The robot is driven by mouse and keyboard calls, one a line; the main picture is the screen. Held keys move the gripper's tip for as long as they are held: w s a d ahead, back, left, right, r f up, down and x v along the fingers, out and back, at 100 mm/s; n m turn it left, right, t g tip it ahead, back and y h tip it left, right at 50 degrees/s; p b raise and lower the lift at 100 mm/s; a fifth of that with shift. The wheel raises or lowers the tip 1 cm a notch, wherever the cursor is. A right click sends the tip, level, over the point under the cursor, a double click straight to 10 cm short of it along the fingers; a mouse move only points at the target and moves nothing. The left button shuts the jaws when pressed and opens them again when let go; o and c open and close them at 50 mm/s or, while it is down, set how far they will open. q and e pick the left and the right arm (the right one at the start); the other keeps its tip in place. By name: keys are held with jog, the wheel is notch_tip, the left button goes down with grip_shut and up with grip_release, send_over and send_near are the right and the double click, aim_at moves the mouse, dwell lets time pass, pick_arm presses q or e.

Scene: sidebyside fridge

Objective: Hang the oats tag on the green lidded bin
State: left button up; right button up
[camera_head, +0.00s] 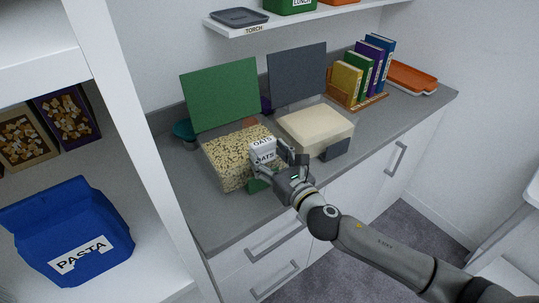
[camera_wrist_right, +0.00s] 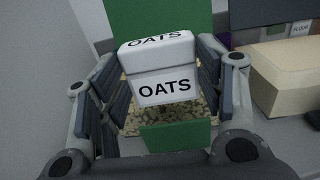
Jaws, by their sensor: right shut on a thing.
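The white oats tag (camera_head: 263,149), a folded piece lettered OATS on its top and front, is held between the fingers of my right gripper (camera_head: 274,161). The tag also shows in the right wrist view (camera_wrist_right: 163,86), with a finger on each side. The green lidded bin (camera_head: 217,172) is clear-walled, filled with oat flakes, and its green lid (camera_head: 222,95) stands open behind. A green plate (camera_wrist_right: 178,136) is on the bin's front. The tag appears over the bin's front part; whether it touches the rim I cannot tell. My left gripper is out of view.
A second bin with cream contents (camera_head: 315,127) and an open dark grey lid (camera_head: 297,75) stands close on the right. A book rack (camera_head: 343,100) and orange tray (camera_head: 412,78) are farther along the counter. A shelf with a blue pasta bag (camera_head: 70,232) is at left.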

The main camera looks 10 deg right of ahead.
jog(key=shift+f+b, duration=0.6)
jog(key=shift+f, duration=0.1)
pick_arm(q)
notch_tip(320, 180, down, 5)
jog(key=b, duration=0.3)
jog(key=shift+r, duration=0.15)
pick_arm(e)
notch_tip(320, 180, down, 4)
jog(key=shift+f, duration=0.2)
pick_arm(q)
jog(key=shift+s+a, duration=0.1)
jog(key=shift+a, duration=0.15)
pick_arm(e)
jog(key=shift+f, duration=0.1)
jog(key=shift+s+f, duration=0.1)
jog(key=shift+f, duration=1.5)
dwell(0.6)
jog(key=o, duration=0.9)
jog(key=shift+o, duration=0.2)
